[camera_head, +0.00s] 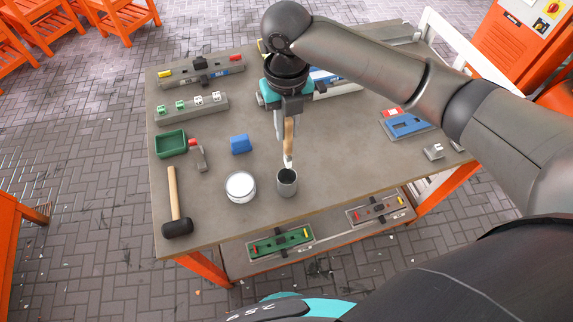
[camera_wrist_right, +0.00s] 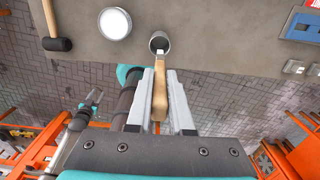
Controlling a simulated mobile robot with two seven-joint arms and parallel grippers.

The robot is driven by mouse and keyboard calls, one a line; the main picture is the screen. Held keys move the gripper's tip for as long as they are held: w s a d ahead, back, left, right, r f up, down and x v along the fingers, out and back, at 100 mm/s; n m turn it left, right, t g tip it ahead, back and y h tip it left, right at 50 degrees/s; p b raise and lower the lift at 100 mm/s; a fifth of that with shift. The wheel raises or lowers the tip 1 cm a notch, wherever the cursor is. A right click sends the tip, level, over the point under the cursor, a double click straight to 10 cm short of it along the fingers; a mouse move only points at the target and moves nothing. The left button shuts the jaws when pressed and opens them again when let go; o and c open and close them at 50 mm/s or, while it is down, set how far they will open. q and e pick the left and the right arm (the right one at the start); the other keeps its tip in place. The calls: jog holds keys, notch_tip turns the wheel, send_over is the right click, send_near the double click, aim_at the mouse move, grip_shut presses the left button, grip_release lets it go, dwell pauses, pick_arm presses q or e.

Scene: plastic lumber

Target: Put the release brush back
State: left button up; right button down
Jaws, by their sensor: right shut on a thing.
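The release brush (camera_head: 288,138) has a wooden handle and a pale tip. My right gripper (camera_head: 284,125) is shut on its handle and holds it upright, tip down, above the table. The grey cup (camera_head: 287,183) stands at the table's front edge, just below the tip in the head view. In the wrist view the brush (camera_wrist_right: 160,92) points at the mouth of the cup (camera_wrist_right: 159,42); I cannot tell if the tip is over the opening. My left gripper (camera_wrist_right: 92,98) shows small in the wrist view, off the table; its jaws are unclear.
A white round tin (camera_head: 240,187) stands left of the cup. A blue block (camera_head: 241,145), a green tray (camera_head: 171,143) and a black-headed mallet (camera_head: 175,205) lie further left. A blue fixture (camera_head: 406,125) is at the right. A lower shelf (camera_head: 335,235) holds moulds.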

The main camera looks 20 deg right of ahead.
aim_at(286, 164)
notch_tip(286, 164, down, 13)
jog(key=shift+f+b, duration=0.2)
jog(key=shift+b, duration=0.1)
jog(key=shift+f, duration=0.1)
jog(key=c, duration=0.8)
grip_release()
jog(key=shift+r, duration=0.35)
notch_tip(286, 164, up, 12)
jog(key=shift+f+p, duration=0.2)
jog(key=shift+p, duration=0.15)
